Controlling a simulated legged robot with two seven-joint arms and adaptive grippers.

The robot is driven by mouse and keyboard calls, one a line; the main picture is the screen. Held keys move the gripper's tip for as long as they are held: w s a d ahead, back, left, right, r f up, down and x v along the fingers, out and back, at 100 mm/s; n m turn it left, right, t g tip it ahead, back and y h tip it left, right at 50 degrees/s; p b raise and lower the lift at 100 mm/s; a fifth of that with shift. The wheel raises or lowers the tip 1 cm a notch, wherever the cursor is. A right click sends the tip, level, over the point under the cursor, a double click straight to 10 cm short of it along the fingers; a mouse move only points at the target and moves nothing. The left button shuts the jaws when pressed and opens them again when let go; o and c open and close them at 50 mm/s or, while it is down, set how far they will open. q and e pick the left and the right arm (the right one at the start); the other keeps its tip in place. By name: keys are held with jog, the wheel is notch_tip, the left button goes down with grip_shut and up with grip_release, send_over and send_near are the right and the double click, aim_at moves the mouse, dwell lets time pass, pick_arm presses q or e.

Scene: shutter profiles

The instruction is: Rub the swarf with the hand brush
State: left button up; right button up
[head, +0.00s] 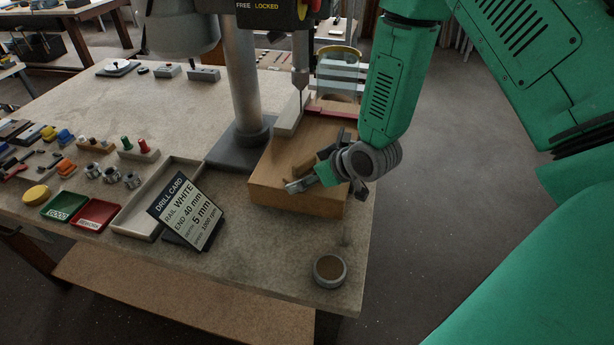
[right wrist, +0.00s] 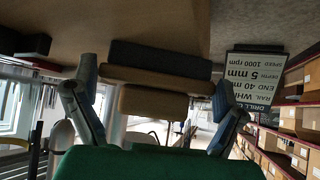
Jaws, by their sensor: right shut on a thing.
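The hand brush (head: 303,163) is a brown wooden piece above the wooden block (head: 300,198) under the drill. My right gripper (head: 314,166) is shut on it, one finger on each side. In the right wrist view the brush's wooden handle (right wrist: 155,102) lies between the two fingers (right wrist: 155,85), with its dark bristle strip (right wrist: 160,56) toward the wooden surface. I cannot tell whether the bristles touch that surface. I cannot make out any swarf; the gripper and brush hide part of the block. My left gripper is not in view.
The drill press column (head: 241,80) and chuck (head: 300,60) stand just behind the block, with a pale rail (head: 289,120) beside it. A drill card (head: 187,210) stands front left. A round cup (head: 330,270) is near the front right corner. Trays (head: 95,213) lie left.

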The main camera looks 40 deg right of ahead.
aim_at(316, 160)
jog(key=shift+w+d, duration=0.95)
jog(key=shift+d, duration=0.15)
jog(key=shift+w+d+p, duration=0.3)
jog(key=shift+w+d, duration=0.45)
jog(key=shift+d, duration=0.25)
jog(key=shift+w+d+r, duration=0.2)
jog(key=shift+w+d, duration=0.15)
jog(key=shift+w+d+r, duration=0.2)
jog(key=shift+w+r, duration=0.1)
jog(key=shift+w, duration=0.15)
jog(key=shift+c, duration=1.2)
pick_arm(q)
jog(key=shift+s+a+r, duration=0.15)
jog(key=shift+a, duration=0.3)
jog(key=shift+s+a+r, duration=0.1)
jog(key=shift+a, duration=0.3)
pick_arm(e)
jog(key=shift+w+d+r, duration=0.1)
jog(key=shift+w+d, duration=0.05)
jog(key=shift+d, duration=0.05)
jog(key=shift+c, duration=0.2)
